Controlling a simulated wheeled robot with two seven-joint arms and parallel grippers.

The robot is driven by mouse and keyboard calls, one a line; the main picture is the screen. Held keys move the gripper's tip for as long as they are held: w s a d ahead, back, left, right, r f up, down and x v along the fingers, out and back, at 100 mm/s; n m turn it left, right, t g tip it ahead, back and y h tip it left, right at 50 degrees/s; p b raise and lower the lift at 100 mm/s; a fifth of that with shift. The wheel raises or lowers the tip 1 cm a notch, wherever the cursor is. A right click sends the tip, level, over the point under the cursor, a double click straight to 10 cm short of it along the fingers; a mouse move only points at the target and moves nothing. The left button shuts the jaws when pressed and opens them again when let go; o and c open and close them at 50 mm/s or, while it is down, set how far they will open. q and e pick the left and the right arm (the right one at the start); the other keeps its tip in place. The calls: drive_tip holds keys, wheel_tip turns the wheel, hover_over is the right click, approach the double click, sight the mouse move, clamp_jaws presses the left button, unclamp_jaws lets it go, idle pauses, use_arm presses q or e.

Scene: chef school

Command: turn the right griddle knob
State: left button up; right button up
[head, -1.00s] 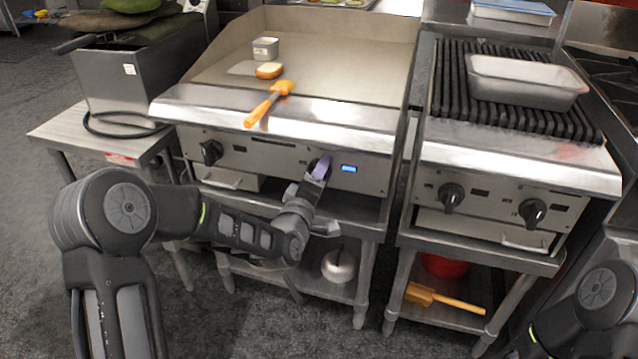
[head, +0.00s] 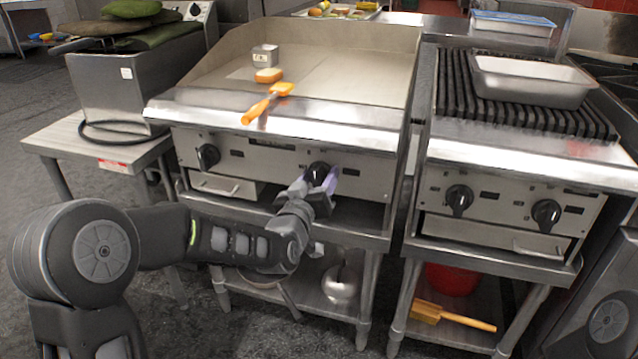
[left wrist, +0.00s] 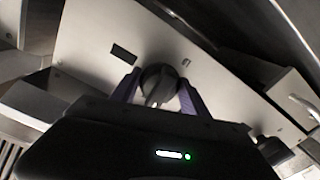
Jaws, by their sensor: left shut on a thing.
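The griddle (head: 350,75) stands in the middle of the head view, with two black knobs on its front panel. The right griddle knob (head: 318,171) is at the right of the panel. My left gripper (head: 322,183) is at this knob, with its purple fingers on either side and shut on it. In the left wrist view the knob (left wrist: 158,84) sits between the two fingers, its grip ridge tilted slightly. The left griddle knob (head: 207,156) is free. My right gripper is not in view.
An orange-handled spatula (head: 266,104) lies over the griddle's front edge. A bun (head: 269,75) and a small metal container (head: 265,55) are on the griddle. A charbroiler with a metal pan (head: 530,82) stands to the right. A fryer (head: 120,88) is at the left.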

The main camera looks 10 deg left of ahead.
sight(316, 185)
use_arm(q)
drive_tip(key=shift+f+m, duration=0.1)
drive_tip(key=shift+m, duration=0.5)
drive_tip(key=o, duration=1.1)
drive_tip(key=shift+s, duration=0.1)
drive_tip(key=s, duration=0.7)
drive_tip(key=shift+s+a+p, duration=0.25)
drive_tip(key=shift+s+p, duration=0.1)
